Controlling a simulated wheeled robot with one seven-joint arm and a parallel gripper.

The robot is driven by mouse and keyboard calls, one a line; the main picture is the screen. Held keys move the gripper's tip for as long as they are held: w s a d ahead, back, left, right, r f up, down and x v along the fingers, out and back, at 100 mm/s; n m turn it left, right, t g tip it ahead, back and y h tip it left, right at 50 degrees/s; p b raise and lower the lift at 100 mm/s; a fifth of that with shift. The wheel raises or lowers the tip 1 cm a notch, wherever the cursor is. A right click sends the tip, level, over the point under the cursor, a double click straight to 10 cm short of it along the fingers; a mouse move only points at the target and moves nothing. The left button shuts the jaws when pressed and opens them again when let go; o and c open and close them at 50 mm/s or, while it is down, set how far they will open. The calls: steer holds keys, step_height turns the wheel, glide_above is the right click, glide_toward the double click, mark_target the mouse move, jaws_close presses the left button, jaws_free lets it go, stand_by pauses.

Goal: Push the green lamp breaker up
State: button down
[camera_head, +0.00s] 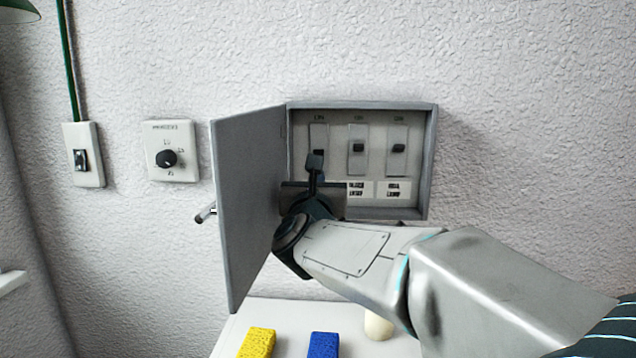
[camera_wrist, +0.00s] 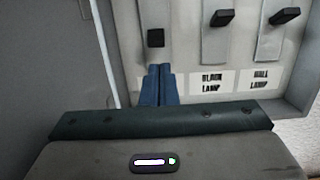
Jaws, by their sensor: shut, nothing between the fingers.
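An open grey breaker box (camera_head: 432,160) on the wall holds three breakers side by side. The left breaker (camera_head: 319,133) has a dark toggle (camera_wrist: 155,38), lower in the wrist view than the other two toggles. Its label is hidden behind my gripper, so I cannot read whether it is the green lamp's. The middle breaker (camera_head: 357,148) and right breaker (camera_head: 397,148) have readable labels below, the right one "HALL LAMP". My gripper (camera_wrist: 158,70) is shut and empty, its fingertips just below the left toggle. I cannot tell whether they touch it.
The box door (camera_head: 245,200) stands open at the left, close beside my gripper. A dial (camera_head: 166,158) and a wall switch (camera_head: 81,158) are farther left. A yellow sponge (camera_head: 257,342) and a blue sponge (camera_head: 324,345) lie on a white surface (camera_head: 290,312) below.

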mark_target(319, 149)
steer(key=shift+w+d+r+p, duration=0.15)
steer(key=shift+w+p, duration=0.1)
steer(key=shift+w, duration=0.75)
steer(key=shift+w+a+r+p, duration=0.1)
steer(key=shift+w+p, duration=0.1)
steer(key=shift+w, duration=0.8)
steer(key=shift+d+r, duration=0.1)
